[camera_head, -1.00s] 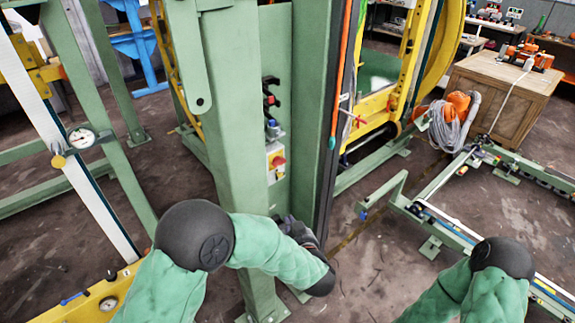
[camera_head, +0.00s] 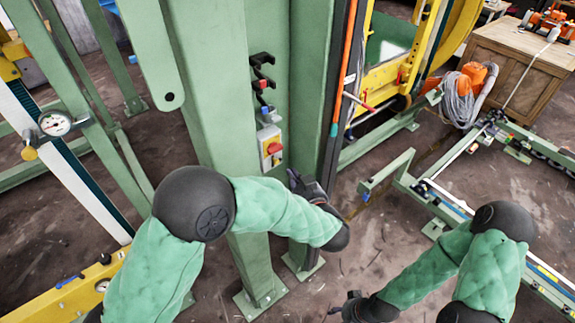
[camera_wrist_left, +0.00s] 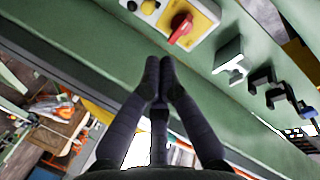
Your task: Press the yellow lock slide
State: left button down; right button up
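I cannot make out a part that is clearly the yellow lock slide. A yellow and white switch box with a red knob (camera_head: 271,147) is fixed to the green column, and it also shows close up in the left wrist view (camera_wrist_left: 190,22). My left gripper (camera_head: 294,178) is beside the column, just below and right of the box. In the left wrist view its dark fingers (camera_wrist_left: 160,68) are together with nothing visible between them, apart from the red knob. My right gripper (camera_head: 342,305) is low in the head view, small and partly hidden by its arm.
Black hooks (camera_head: 263,75) stick out from the column above the switch box. A pressure gauge (camera_head: 55,123) is on the left frame. A green floor rail (camera_head: 440,205) lies right of the column. A wooden crate (camera_head: 520,70) stands at the back right. Brown floor between is open.

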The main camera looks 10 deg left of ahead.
pick_arm(q)
jog(key=b, duration=0.2)
send_near(277, 158)
notch_tip(277, 158, up, 2)
jog(key=w+a, duration=0.2)
jog(key=w, duration=0.1)
jog(key=shift+w+a+r+b, duration=0.15)
jog(key=shift+w+a+b, duration=0.2)
jog(key=shift+w, duration=0.2)
notch_tip(277, 158, down, 4)
jog(key=shift+r, duration=0.2)
jog(key=v, duration=1.2)
jog(key=shift+a, duration=0.1)
